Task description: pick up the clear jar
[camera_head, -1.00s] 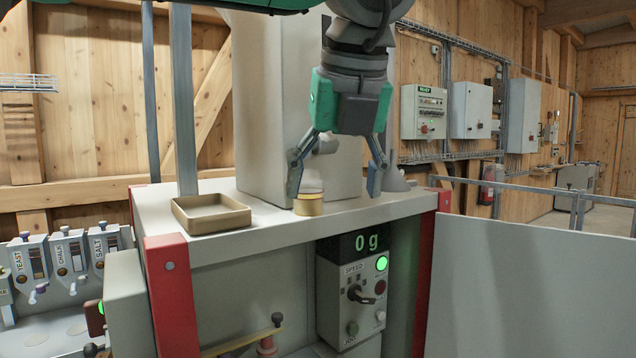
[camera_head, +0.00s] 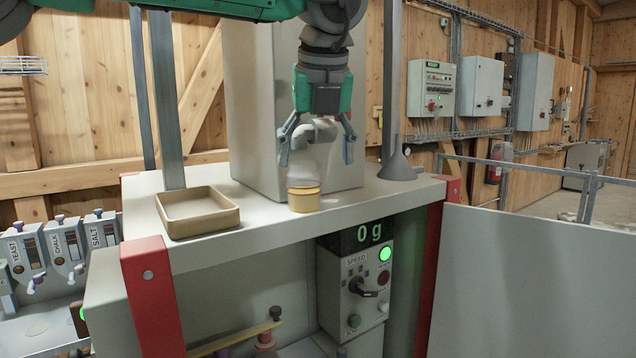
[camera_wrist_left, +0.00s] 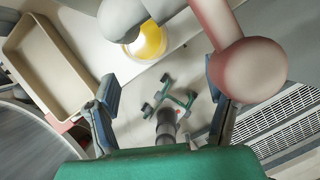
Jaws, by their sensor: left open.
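The clear jar (camera_head: 303,190) stands upright on the grey top of the mixer cabinet, with yellow contents in its lower part and a see-through upper part. My left gripper (camera_head: 316,156) is open and empty, pointing down above the jar, its fingers spread to either side of it in the picture. In the left wrist view the jar's yellow (camera_wrist_left: 148,42) shows beyond the fingertips of my left gripper (camera_wrist_left: 163,88), apart from them, partly covered by a grey rounded part. My right gripper is not in view.
A tan tray (camera_head: 197,212) sits left of the jar on the cabinet top (camera_head: 262,222). A grey spout (camera_head: 318,132) juts from the tall housing (camera_head: 255,110) close behind the fingers. A grey post (camera_head: 396,165) with a flared base stands to the right.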

